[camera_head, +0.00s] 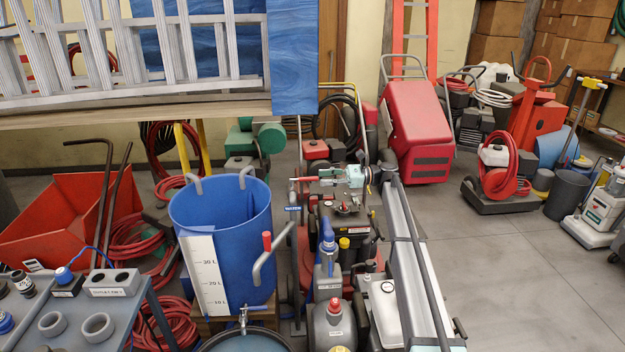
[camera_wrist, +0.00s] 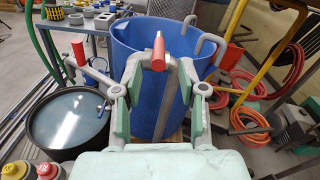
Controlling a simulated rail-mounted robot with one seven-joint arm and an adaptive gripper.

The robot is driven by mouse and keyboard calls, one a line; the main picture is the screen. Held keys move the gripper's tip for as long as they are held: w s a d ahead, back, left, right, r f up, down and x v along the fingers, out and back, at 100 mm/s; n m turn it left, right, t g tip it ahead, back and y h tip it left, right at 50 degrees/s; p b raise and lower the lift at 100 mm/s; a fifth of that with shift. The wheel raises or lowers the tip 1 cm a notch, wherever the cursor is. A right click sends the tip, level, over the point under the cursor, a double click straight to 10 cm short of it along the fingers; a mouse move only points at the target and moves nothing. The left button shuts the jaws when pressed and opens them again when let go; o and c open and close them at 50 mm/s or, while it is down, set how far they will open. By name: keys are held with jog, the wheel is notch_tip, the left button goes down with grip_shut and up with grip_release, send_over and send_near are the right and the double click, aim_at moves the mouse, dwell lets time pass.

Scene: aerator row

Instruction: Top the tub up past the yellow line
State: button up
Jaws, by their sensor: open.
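A tall blue tub (camera_head: 255,235) stands at centre-left with a white litre scale (camera_head: 203,280) on its side. No yellow line shows on it. In the wrist view the tub (camera_wrist: 150,45) is beyond my gripper. A red-handled grey crank (camera_head: 266,241) is at its right side, and a metal tap (camera_head: 243,318) sits low, over a dark-rimmed round vessel (camera_wrist: 38,140) with a pale bluish surface. My gripper (camera_wrist: 160,75) is open; it also shows in the head view (camera_head: 330,178). A red-tipped grey lever (camera_wrist: 158,50) appears between its fingers; contact is unclear.
A grey table (camera_head: 130,305) with fittings is at the lower left. A red crate (camera_head: 50,235) and red hoses (camera_head: 175,325) lie behind it. A ladder (camera_head: 130,50) is in the upper left. Floor is clear at right, before a red hose reel cart (camera_head: 497,180).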

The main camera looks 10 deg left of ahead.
jog(key=shift+v, duration=1.55)
jog(key=shift+r, duration=0.1)
